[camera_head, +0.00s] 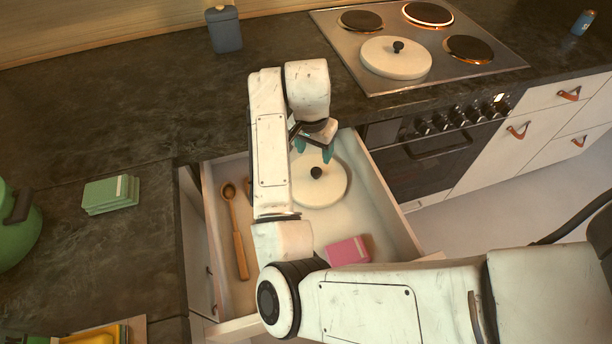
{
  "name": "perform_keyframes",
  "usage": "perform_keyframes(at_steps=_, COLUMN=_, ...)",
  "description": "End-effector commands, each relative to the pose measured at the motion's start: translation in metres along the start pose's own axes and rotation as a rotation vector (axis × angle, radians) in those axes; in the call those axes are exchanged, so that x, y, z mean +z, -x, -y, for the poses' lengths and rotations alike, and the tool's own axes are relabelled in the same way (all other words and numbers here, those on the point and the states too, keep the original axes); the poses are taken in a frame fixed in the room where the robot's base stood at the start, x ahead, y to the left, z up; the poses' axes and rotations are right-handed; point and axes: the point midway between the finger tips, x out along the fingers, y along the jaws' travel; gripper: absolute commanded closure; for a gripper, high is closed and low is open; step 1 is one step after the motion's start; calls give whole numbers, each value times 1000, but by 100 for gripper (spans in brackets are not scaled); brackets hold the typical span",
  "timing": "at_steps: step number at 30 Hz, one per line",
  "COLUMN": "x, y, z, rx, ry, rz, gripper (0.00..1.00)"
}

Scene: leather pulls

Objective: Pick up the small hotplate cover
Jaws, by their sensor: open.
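One round cream cover with a black knob (331,187) lies in the open drawer (388,222), partly hidden behind my arm. A second cream cover with a black knob (381,62) sits on the front left plate of the hob (462,76). It is hard to tell which cover is smaller. My gripper (314,150) has teal fingertips. It is open and empty, above the back part of the drawer, just behind the drawer cover's knob. The exact height above the cover is hard to judge.
In the drawer lie a wooden spoon (238,232) at the left and a pink box (348,251) in front. Green sponges (110,194), a green pot (14,228) and a grey canister (224,30) stand on the dark counter. A blue can (583,22) stands far right.

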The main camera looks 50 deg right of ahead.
Motion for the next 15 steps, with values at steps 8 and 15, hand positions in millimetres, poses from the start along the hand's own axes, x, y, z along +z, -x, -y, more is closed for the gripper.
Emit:
perform_keyframes(at_steps=8, x=0, y=-34, z=0, rx=0, ry=2, rz=-2, gripper=39)
perform_keyframes(at_steps=15, x=5, y=-56, z=-2, rx=1, ry=5, rz=0, gripper=39)
